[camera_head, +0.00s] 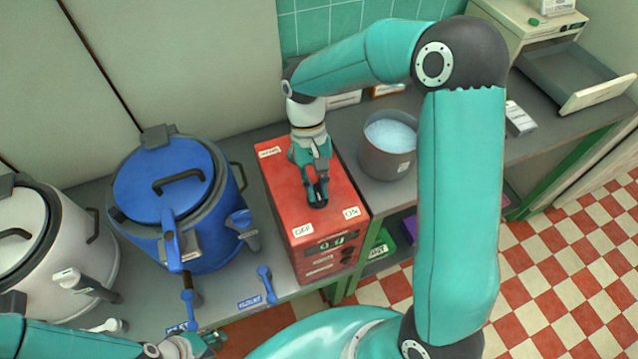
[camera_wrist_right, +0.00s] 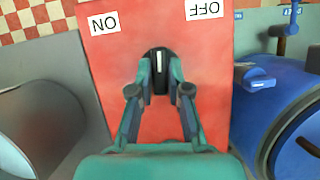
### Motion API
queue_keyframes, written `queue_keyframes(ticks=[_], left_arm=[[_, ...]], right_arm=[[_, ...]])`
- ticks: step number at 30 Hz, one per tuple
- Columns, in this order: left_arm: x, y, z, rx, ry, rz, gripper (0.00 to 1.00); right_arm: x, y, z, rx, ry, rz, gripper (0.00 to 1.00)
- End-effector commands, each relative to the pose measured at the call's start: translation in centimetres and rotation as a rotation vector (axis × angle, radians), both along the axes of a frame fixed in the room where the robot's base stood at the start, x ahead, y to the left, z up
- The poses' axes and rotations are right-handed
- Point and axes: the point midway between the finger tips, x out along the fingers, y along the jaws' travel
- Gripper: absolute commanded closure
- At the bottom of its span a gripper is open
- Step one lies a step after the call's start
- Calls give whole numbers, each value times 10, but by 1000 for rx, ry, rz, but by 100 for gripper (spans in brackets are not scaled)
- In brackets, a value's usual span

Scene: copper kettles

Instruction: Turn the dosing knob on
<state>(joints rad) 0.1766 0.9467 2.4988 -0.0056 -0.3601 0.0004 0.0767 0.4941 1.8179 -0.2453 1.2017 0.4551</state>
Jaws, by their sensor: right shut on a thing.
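The red dosing box (camera_head: 283,186) stands on the counter, with an OFF label (camera_head: 303,231) and an ON label (camera_head: 351,213) near its front edge. Its black dosing knob (camera_wrist_right: 158,83) has a white mark that points between the labels in the right wrist view. My right gripper (camera_head: 318,192) is shut on the knob from above, one finger on each side; it also shows in the wrist view (camera_wrist_right: 160,88). In the head view the gripper partly hides the knob. My left gripper (camera_head: 200,344) is at the bottom left, partly in frame, its jaws unclear.
A blue kettle (camera_head: 135,189) stands left of the box, with a white kettle (camera_head: 65,235) further left. A grey pot (camera_head: 386,164) with pale contents stands close on the right. An open drawer (camera_head: 565,75) is at the back right. My right arm crosses above the counter.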

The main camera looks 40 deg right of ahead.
Motion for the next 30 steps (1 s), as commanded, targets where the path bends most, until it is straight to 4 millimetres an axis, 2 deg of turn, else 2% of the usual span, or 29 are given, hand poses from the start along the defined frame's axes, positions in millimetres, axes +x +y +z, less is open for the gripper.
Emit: queue_keyframes(ticks=[18, 30], left_arm=[[0, 0, -3, 0, 0, 0, 60], [0, 0, -7, 0, 0, 0, 60]], right_arm=[[-1, 4, -1, 1, 3, 580, 100], [-2, 5, -1, 1, 4, 836, 100]])
